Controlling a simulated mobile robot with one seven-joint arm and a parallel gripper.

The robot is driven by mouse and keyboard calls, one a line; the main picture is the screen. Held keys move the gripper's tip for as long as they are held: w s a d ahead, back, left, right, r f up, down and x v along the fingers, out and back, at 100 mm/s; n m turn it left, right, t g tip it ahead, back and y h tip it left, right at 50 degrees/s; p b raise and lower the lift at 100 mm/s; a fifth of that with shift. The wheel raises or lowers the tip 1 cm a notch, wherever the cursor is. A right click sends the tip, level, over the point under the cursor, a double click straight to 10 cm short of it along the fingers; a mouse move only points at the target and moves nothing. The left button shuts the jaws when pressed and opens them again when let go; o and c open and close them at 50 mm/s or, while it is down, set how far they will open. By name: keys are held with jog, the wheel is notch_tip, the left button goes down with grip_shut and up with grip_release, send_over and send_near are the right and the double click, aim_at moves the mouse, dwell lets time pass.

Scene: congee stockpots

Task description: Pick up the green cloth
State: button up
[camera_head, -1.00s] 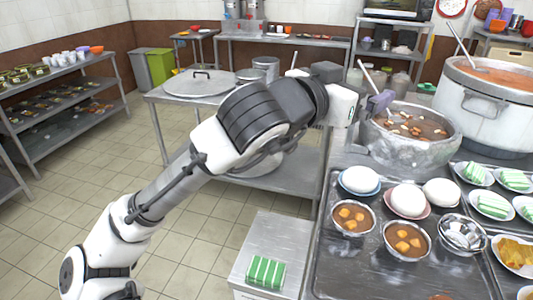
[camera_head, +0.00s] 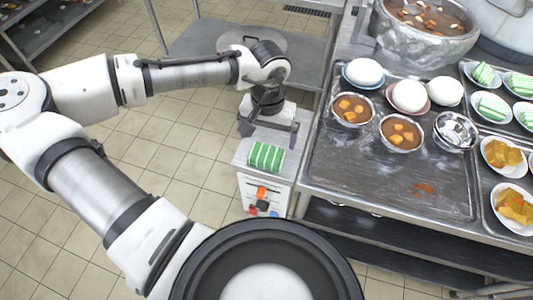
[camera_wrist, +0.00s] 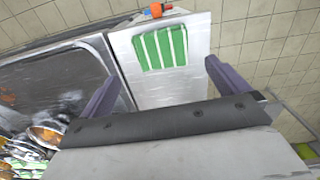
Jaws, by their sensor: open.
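The green cloth (camera_head: 266,157), folded and striped green and white, lies flat on top of a small steel cabinet (camera_head: 288,168). It also shows in the wrist view (camera_wrist: 160,48), towards the top, beyond and between the fingertips. My gripper (camera_head: 268,132) points down just behind the cloth in the head view. Its two purple-grey fingers (camera_wrist: 161,72) are wide apart in the wrist view, with nothing between them. The cloth is apart from the fingers and fully in sight.
Right of the cabinet stands a steel counter (camera_head: 330,185) with bowls of orange cubes, white domed items and green-striped pieces on plates. A large pot (camera_head: 425,45) stands behind. Coloured items (camera_head: 262,205) show at the cabinet's front. Tiled floor (camera_head: 180,165) is open to the left.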

aim_at(267, 153)
jog(key=shift+s+a+f+p, duration=0.1)
jog(key=shift+f+p, duration=0.3)
jog(key=shift+f, duration=1.35)
jog(key=shift+a+f+p, duration=0.1)
jog(key=shift+f+p, duration=0.3)
jog(key=shift+f, duration=1.35)
jog(key=c, duration=0.8)
jog(key=shift+r, duration=0.1)
notch_tip(267, 153, up, 20)
jog(key=shift+f+b, duration=0.1)
jog(key=shift+b, duration=0.95)
jog(key=o, duration=0.4)
jog(key=shift+d, duration=0.1)
jog(key=c, duration=0.3)
